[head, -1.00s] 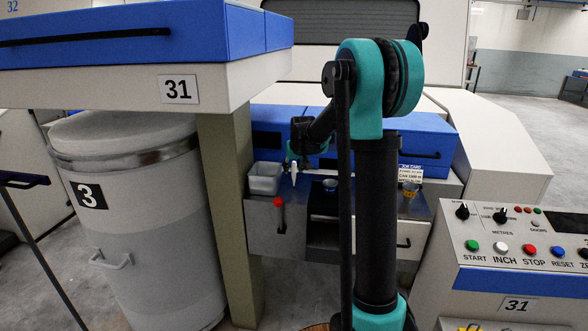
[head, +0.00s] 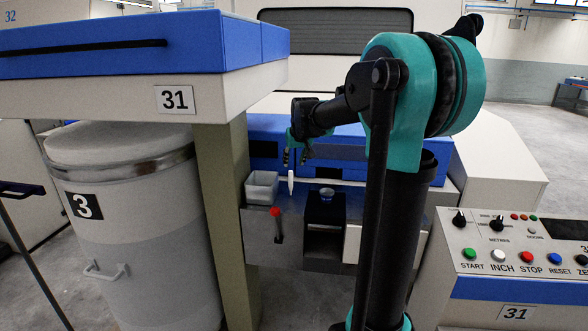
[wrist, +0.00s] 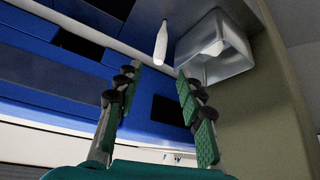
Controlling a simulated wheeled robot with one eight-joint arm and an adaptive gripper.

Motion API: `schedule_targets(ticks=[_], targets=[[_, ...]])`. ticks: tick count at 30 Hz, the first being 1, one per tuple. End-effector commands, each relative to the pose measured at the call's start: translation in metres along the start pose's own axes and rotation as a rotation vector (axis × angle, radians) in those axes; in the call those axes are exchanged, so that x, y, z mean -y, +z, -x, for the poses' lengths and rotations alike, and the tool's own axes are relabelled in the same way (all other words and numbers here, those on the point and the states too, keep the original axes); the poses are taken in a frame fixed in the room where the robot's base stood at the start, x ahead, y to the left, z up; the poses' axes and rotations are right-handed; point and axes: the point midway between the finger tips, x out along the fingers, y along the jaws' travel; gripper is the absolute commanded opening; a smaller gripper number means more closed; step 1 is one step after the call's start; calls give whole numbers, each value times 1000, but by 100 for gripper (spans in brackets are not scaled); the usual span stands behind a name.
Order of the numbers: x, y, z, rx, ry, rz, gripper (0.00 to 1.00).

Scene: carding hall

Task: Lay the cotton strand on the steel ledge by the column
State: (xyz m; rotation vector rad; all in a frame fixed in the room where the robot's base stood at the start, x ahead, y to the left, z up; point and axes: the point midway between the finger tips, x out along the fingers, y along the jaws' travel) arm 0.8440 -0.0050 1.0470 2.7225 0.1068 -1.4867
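The cotton strand (head: 291,182) is a short, slim white piece on the steel ledge (head: 308,188), just right of a pale grey tray. It also shows in the wrist view (wrist: 161,42), lying next to the tray and beyond my fingertips. My gripper (head: 297,157) is above the strand in the head view, fingers pointing down. In the wrist view my gripper (wrist: 158,76) has its two fingers wide apart with nothing between them. A gap shows between fingertips and strand. The olive column (head: 228,200) stands left of the tray.
The grey tray (head: 262,187) holds something whitish, seen in the wrist view. A dark block with a blue-topped round piece (head: 327,196) sits right of the strand. A red-knobbed lever (head: 276,213) is on the front. Blue covers (head: 345,145) rise behind the ledge.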

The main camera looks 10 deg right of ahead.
Motion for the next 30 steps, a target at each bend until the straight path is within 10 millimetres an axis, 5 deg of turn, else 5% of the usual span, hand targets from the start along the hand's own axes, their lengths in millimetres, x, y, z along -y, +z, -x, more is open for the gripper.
schedule_targets(ticks=[5, 8, 11, 21, 25, 30], targets=[[0, 1, 5, 1, 0, 0, 38], [-2, 20, 5, 10, 2, -4, 38], [-4, 69, 5, 34, 6, -13, 38], [-10, 332, 8, 159, 27, -58, 38], [-9, 392, 9, 188, 32, -69, 38], [-8, 418, 10, 201, 34, -74, 38]])
